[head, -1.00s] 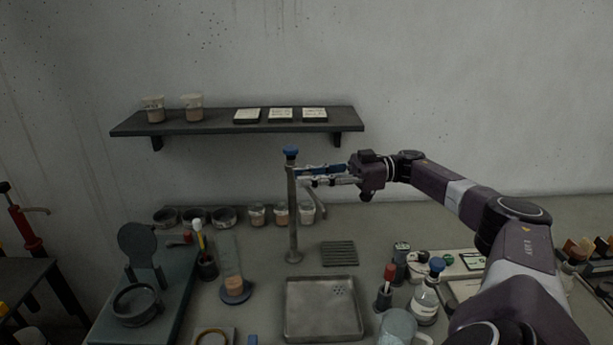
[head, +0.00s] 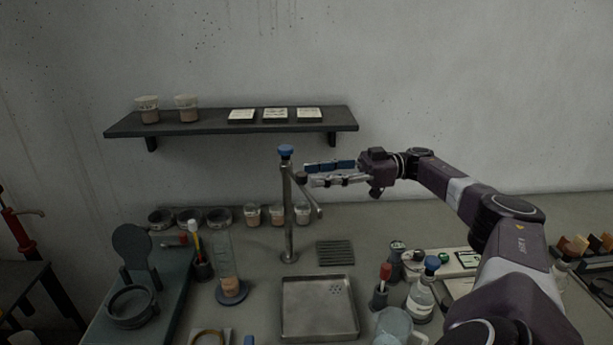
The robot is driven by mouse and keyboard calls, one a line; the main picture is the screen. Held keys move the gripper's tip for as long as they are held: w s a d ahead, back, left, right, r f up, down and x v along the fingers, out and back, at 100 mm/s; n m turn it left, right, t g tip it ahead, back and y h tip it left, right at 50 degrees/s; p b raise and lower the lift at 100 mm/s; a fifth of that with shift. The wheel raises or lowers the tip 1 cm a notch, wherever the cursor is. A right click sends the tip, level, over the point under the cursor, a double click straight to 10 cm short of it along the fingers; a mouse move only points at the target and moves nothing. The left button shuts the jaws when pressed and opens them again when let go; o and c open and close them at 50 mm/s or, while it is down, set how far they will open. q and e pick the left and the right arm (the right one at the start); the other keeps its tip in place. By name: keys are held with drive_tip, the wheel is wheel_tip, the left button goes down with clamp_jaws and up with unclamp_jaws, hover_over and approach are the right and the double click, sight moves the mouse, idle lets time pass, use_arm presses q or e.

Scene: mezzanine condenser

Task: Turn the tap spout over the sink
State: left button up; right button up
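The tap is a grey metal post (head: 288,225) with a blue knob on top, standing behind the sink. Its spout (head: 309,198) leaves the upper post and slants down to the right, with its tip right of the post. The sink (head: 320,306) is a shallow square metal basin with drain holes, in front of the tap. My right gripper (head: 308,176) comes in from the right at the spout's upper end. Its two fingers look apart, with nothing clearly held; whether they touch the spout is hard to tell. My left gripper is not in view.
A grey slatted mat (head: 336,253) lies right of the tap base. Several cups stand behind the tap. A measuring cylinder (head: 227,265) stands left of the sink; a labelled bottle (head: 420,301) and a glass jug (head: 394,328) stand right. A wall shelf (head: 230,124) hangs above.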

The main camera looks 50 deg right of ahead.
drive_tip(key=shift+v, duration=1.9)
drive_tip(key=shift+f, duration=0.1)
